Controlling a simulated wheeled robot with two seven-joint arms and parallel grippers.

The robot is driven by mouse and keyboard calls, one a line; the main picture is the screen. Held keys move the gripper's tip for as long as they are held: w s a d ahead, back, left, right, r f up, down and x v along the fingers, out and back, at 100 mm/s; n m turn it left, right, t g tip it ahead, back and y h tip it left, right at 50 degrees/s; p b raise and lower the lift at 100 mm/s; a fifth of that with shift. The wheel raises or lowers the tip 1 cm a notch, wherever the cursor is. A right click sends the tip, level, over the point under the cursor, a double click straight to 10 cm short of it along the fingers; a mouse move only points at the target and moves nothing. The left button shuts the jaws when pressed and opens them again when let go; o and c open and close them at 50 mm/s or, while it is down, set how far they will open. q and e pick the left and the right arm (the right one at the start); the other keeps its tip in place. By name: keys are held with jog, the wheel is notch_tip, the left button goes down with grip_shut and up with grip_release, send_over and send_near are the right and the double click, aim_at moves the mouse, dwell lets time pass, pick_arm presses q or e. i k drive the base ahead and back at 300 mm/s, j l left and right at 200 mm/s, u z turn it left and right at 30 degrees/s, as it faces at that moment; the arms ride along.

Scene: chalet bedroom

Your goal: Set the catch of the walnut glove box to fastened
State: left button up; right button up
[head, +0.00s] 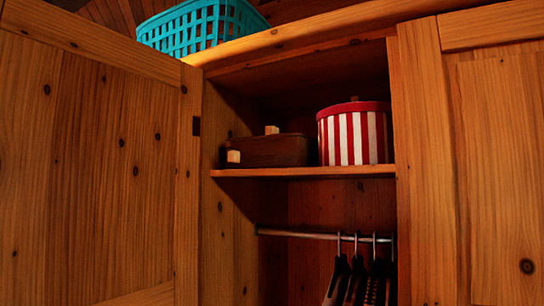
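The walnut glove box (278,151) is a long, low, dark brown box on the wardrobe's upper shelf, toward the left. A small pale block (233,156) shows at its front left, and another pale piece (271,130) shows at its top. I cannot tell from this distance which of these is the catch or how it is set. The box looks closed. Neither of my grippers is in view.
A red-and-white striped round box (354,134) stands right of the glove box on the shelf (300,172). Wardrobe doors flank the opening, the left one (95,160) swung out. Hangers (356,280) hang from a rail (300,234) below. A turquoise basket (200,27) sits on top.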

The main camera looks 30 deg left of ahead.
aim_at(233, 154)
jog(key=j+u, duration=0.1)
jog(key=u, duration=0.25)
jog(key=j+u, duration=0.1)
jog(key=u, duration=0.55)
jog(key=j, duration=0.1)
